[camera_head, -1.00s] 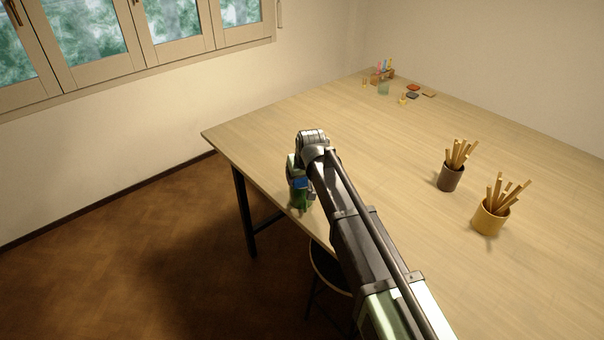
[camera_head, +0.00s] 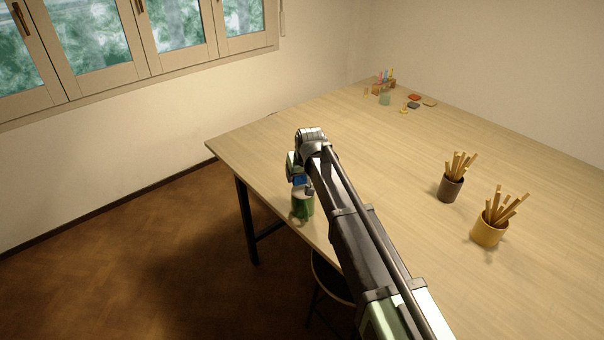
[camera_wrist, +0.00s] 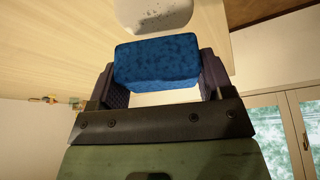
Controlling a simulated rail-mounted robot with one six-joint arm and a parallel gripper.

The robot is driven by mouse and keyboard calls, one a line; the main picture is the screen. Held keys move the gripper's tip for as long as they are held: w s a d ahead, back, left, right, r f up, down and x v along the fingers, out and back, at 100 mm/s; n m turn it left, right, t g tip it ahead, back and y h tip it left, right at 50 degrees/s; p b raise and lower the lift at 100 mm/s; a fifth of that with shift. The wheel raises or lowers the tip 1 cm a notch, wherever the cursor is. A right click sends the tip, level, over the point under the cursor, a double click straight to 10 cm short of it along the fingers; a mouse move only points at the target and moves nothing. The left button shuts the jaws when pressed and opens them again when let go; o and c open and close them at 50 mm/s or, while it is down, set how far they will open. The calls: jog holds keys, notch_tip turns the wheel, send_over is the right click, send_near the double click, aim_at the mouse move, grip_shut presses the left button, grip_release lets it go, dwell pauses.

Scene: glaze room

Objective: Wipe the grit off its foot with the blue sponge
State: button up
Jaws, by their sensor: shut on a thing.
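My gripper (camera_wrist: 160,84) is shut on the blue sponge (camera_wrist: 155,60), which fills the space between the two dark fingers in the wrist view. In the head view the gripper (camera_head: 298,178) hangs near the table's left front edge, with a bit of blue showing. A green pot (camera_head: 303,209) with a pale top stands just below it, partly hidden by my arm. A pale rounded surface with a brownish speckled patch (camera_wrist: 168,13) shows beyond the sponge in the wrist view. It looks like the pot's foot. A gap shows between it and the sponge.
The wooden table (camera_head: 390,180) is clear in the middle. A dark cup of sticks (camera_head: 450,190) and a yellow cup of sticks (camera_head: 488,231) stand at right. A rack with coloured things (camera_head: 384,82) and a greenish glass (camera_head: 385,99) stand at the back. A stool (camera_head: 330,275) is below the front edge.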

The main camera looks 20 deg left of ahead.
jog(key=shift+r+p, duration=1.1)
jog(key=shift+r, duration=0.55)
notch_tip(320, 180, up, 3)
jog(key=p, duration=0.3)
jog(key=shift+r, duration=0.1)
